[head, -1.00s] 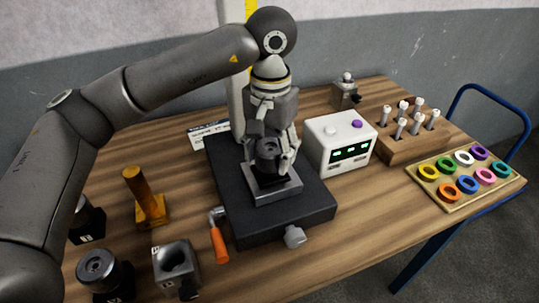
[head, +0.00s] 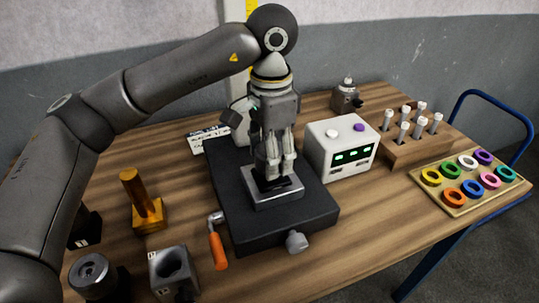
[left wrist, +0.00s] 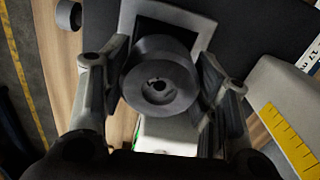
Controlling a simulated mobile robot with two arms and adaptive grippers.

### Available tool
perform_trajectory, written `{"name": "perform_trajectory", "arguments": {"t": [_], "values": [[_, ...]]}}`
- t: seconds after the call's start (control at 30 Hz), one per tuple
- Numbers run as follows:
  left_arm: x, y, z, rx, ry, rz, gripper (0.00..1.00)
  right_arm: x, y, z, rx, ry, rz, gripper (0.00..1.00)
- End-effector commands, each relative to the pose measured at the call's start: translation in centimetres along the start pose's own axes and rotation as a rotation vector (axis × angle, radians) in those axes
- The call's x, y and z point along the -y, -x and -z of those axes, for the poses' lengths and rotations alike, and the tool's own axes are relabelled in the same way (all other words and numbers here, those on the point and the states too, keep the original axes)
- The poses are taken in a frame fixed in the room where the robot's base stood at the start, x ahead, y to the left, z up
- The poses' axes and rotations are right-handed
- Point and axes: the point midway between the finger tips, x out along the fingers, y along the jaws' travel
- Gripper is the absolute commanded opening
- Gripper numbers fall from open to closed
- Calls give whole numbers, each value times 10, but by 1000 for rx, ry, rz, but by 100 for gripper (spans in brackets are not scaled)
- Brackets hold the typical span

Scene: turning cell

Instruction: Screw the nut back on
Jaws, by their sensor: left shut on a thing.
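A dark grey round nut (left wrist: 160,98) with a small centre hole sits between the fingers of my left gripper (left wrist: 164,82) in the left wrist view. The fingers close on it from both sides. In the head view my left gripper (head: 273,165) points straight down over a light metal block (head: 270,200) on a black machine bed (head: 235,225). The fingers largely hide the nut there. A dark piece (head: 290,185) shows on the block below the fingertips. I cannot tell how far the nut is on its thread. My right gripper is not in view.
A white box with green displays (head: 340,165) stands close right of the bed. An orange-handled crank (head: 217,250) and a grey knob (head: 296,242) stick out in front. An amber post (head: 134,185) and metal blocks (head: 175,270) stand left. A rack and coloured rings lie right.

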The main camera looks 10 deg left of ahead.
Motion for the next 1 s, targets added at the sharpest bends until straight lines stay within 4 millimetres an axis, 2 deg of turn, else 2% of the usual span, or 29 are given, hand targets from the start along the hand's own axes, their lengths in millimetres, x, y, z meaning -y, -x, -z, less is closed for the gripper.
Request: {"name": "perform_trajectory", "arguments": {"t": [0.03, 0.3, 0.33, 0.5, 0.83, 1.0], "values": [[1, 5, 4, -19, -22, 6, 27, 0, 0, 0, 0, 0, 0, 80], [1, 6, 3, -19, -44, 6, 27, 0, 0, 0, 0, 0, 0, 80], [1, 6, 3, -19, -44, 6, 57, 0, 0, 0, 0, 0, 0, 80], [0, 4, 2, -13, -44, 4, 79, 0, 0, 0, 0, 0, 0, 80], [0, 2, 1, -6, -44, 1, 80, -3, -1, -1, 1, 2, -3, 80], [0, 16, 2, -9, -44, 3, 80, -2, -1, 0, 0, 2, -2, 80]]}}
